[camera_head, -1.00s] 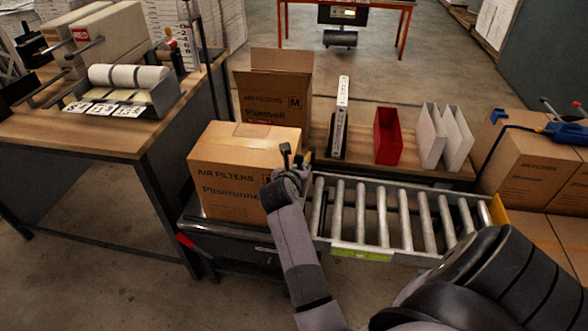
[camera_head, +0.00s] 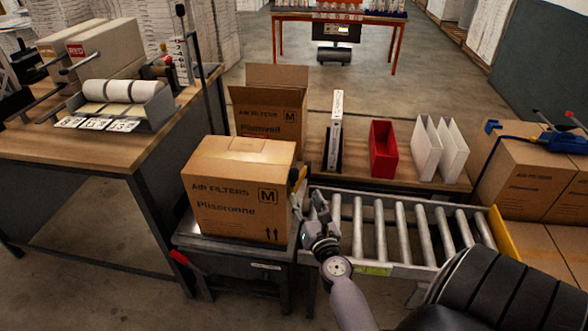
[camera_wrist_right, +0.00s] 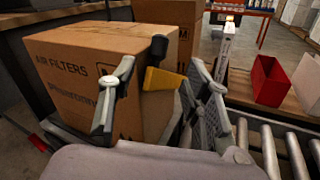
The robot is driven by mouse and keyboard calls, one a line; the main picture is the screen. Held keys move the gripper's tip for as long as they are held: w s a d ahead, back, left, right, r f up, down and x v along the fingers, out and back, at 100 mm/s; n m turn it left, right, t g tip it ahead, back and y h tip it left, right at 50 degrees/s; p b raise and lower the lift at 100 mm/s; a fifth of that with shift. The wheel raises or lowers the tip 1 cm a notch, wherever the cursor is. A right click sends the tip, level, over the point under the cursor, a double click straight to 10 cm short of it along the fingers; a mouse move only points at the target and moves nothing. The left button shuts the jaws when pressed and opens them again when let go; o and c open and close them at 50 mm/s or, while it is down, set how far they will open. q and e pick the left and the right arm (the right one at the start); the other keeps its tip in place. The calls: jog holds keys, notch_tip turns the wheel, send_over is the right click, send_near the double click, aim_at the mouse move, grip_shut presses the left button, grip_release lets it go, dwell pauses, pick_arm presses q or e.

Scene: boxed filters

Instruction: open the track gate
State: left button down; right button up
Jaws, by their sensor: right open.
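The track gate (camera_wrist_right: 164,79) shows in the right wrist view as a yellow plate with a black knob on top, between the filter box and the rollers. In the head view the gate (camera_head: 302,178) is a small yellow and black piece beside the box's right edge, partly hidden. My right gripper (camera_head: 308,200) is at the left end of the roller track. In the wrist view the right gripper (camera_wrist_right: 160,98) has its fingers spread, with the gate seen between them; I cannot tell whether they touch it. My left gripper is not in view.
A closed air filters box (camera_head: 235,195) sits on a dark stand left of the roller track (camera_head: 410,235). Behind are an open carton (camera_head: 270,120), a red bin (camera_head: 383,150) and white bins (camera_head: 440,150). A workbench (camera_head: 120,155) stands left; boxes (camera_head: 530,180) stand right.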

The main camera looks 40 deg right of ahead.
aim_at(296, 174)
jog(key=x, duration=1.3)
jog(key=shift+w+d, duration=0.15)
jog(key=shift+w, duration=0.1)
jog(key=shift+c, duration=0.2)
grip_shut()
